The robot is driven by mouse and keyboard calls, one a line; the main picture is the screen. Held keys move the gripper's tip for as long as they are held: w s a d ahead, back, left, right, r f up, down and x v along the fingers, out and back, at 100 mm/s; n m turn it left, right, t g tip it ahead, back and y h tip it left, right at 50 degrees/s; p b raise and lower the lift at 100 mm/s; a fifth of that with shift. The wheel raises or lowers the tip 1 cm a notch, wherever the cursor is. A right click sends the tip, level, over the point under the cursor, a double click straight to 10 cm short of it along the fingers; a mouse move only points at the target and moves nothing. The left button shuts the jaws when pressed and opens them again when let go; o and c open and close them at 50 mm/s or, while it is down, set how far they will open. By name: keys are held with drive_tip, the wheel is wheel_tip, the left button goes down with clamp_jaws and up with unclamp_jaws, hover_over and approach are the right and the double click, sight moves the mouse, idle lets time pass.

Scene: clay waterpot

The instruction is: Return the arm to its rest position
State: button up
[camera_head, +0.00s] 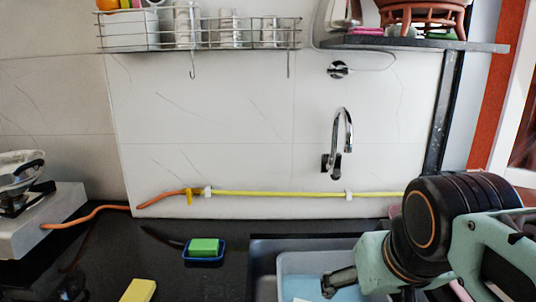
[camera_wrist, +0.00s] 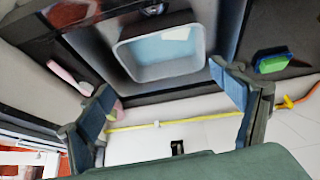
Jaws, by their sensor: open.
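My arm enters the head view from the lower right, over the right side of the counter. My gripper (camera_head: 332,284) is partly in view there, in front of the light basin (camera_head: 290,262). In the wrist view my gripper (camera_wrist: 162,80) has its two blue-padded fingers spread wide, with nothing between them. The basin (camera_wrist: 198,62) shows beyond the fingertips, apart from them, with a pale blue inside. The resting pose itself is not marked by anything in view.
A tap (camera_head: 343,135) juts from the wall above the sink. A wire rack (camera_head: 210,45) and a loaded shelf (camera_head: 420,44) hang higher. A green sponge (camera_head: 204,246) sits in a blue dish; a yellow block (camera_head: 139,290) lies nearer. A stove (camera_head: 35,215) stands left.

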wheel_tip(320, 180, down, 4)
drive_tip(key=s+a, duration=0.2)
wheel_tip(320, 180, up, 21)
drive_tip(key=p, duration=2.1)
drive_tip(key=shift+s+a+f+g+y, duration=0.2)
drive_tip(key=shift+s+a+g+y, duration=0.1)
drive_tip(key=shift+g, duration=0.1)
